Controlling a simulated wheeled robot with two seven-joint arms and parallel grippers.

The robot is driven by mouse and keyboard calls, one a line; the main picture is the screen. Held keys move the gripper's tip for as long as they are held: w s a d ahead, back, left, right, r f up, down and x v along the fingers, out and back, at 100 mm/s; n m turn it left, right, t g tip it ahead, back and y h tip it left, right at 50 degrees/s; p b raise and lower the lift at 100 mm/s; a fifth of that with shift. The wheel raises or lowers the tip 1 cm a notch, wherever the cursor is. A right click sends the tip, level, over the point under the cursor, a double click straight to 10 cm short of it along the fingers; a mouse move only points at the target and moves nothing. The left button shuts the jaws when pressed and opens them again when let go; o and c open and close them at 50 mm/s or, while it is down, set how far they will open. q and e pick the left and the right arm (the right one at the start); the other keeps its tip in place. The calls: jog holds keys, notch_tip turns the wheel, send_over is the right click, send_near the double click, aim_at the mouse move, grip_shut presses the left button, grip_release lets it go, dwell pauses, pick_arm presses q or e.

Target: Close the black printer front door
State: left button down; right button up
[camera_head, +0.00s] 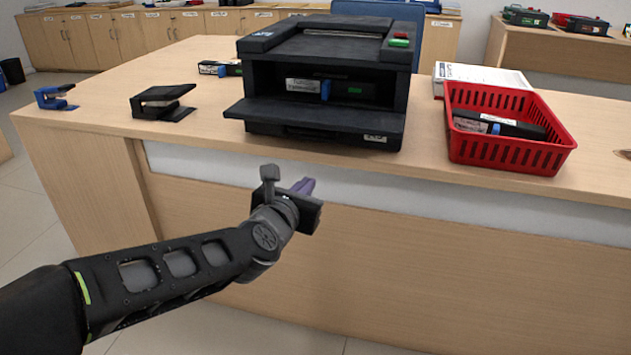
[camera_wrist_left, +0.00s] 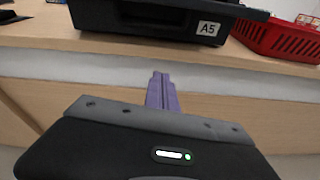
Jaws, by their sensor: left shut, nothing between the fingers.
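The black printer (camera_head: 330,75) stands on the wooden counter. Its front door (camera_head: 300,116) is folded down and sticks out toward me like a shelf. Inside the opening sits a dark cartridge (camera_head: 345,90) with a white label and a blue part. My left gripper (camera_head: 306,187) has purple fingers and is in front of the counter, below the printer and its door, touching neither. Its fingers (camera_wrist_left: 161,90) are shut together and empty, pointing toward the counter front under the printer's A5 label (camera_wrist_left: 208,29). My right gripper does not show in either view.
A red basket (camera_head: 512,155) holding a dark cartridge stands right of the printer, with a stack of paper (camera_head: 480,73) behind it. A black stapler-like device (camera_head: 163,103) and a blue one (camera_head: 55,97) stand on the left. The counter's front edge lies between my gripper and the printer.

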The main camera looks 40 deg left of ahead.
aim_at(313, 125)
pick_arm(q)
jog(key=shift+s+a+r+n, duration=0.5)
jog(key=shift+r+n, duration=0.1)
jog(key=shift+n, duration=0.3)
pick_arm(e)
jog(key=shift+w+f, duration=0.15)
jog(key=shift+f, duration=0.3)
pick_arm(q)
jog(key=shift+w, duration=0.1)
jog(key=b+x, duration=0.3)
jog(key=x, duration=0.7)
jog(key=shift+a, duration=0.1)
jog(key=r, duration=0.1)
jog(key=r+p, duration=0.1)
jog(key=r, duration=0.1)
jog(key=r+p, duration=0.1)
jog(key=shift+s+r, duration=0.2)
jog(key=shift+s, duration=0.15)
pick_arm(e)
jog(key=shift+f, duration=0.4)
